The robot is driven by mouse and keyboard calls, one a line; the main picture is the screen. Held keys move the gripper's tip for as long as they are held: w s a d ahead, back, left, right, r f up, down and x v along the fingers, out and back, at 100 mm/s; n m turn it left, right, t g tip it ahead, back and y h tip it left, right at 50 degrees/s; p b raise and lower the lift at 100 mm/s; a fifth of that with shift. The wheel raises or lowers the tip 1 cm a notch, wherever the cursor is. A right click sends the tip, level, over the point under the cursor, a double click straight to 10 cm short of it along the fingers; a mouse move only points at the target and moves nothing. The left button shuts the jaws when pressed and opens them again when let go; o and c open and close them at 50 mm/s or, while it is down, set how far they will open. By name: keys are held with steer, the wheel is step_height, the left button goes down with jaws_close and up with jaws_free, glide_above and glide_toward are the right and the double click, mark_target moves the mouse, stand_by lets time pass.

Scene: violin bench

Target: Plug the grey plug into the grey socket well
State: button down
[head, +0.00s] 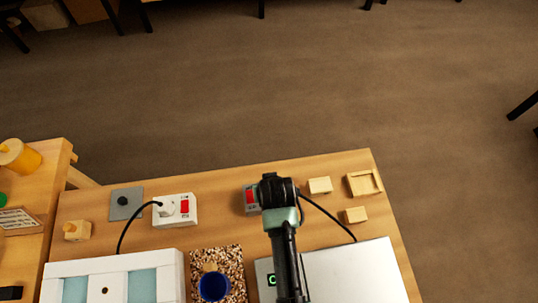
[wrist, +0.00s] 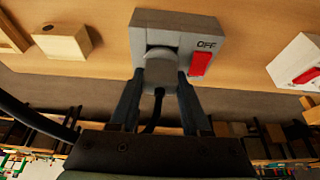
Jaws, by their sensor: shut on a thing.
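The grey socket block (wrist: 207,35), with an "OFF" label and a red switch, fills the upper middle of the wrist view. In the head view the grey socket (head: 250,199) is partly hidden behind my gripper (head: 278,188). My gripper (wrist: 162,80) is shut on the grey plug (wrist: 160,65), one finger on each side of it. The plug is at the socket's well and appears to touch it; I cannot tell how deep it sits. Its black cable (head: 330,220) runs right to the silver box.
A white socket block (head: 187,222) with a white plug stands to the left. Wooden blocks (head: 320,185) and a small wooden tray (head: 373,192) are at right. A blue cup (head: 213,287) stands on a speckled mat near the front. The silver box (head: 360,272) is at front right.

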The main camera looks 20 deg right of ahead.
steer(key=shift+f, duration=0.4)
steer(key=shift+c, duration=1.4)
jaws_free()
steer(key=shift+r, duration=0.1)
steer(key=v, duration=1.3)
